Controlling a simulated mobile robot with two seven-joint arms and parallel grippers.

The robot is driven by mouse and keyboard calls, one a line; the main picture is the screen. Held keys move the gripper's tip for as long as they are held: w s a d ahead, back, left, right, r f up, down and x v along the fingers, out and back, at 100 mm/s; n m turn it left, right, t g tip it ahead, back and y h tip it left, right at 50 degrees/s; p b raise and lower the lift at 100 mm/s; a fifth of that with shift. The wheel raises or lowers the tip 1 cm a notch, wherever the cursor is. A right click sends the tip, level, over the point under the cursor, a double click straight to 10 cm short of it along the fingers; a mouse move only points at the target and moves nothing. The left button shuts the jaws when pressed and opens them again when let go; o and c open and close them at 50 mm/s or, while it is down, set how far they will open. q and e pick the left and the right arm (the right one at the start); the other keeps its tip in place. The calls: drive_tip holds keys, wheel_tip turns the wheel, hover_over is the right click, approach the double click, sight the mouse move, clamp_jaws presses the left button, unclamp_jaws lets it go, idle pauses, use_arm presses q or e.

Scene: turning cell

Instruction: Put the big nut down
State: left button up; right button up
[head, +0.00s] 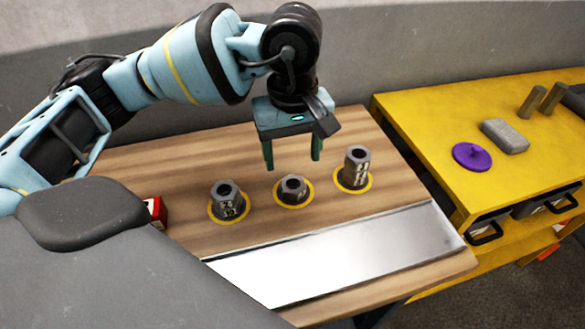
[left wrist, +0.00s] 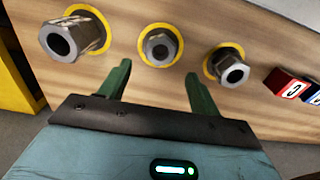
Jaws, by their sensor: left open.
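Three grey hex nuts stand upright on the wooden table, each within a yellow ring. The tallest, which I take as the big nut (head: 355,168), is at the right in the head view and at the left in the left wrist view (left wrist: 66,41). The shortest nut (head: 293,190) is in the middle, and a medium nut (head: 227,199) is at the left. My left gripper (head: 292,162) is open and empty, pointing down above and behind the middle nut. Its two fingers also show in the left wrist view (left wrist: 159,74), apart from all the nuts. My right gripper is not in view.
A bare metal strip (head: 345,253) runs along the table's front. A red block (head: 157,212) sits left of the nuts; a blue block (left wrist: 314,96) shows beside it. The yellow bench (head: 425,115) at right holds a purple disc (head: 472,156), a grey block (head: 504,136) and cylinders.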

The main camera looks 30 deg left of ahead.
use_arm(q)
drive_tip(key=shift+r, duration=2.6)
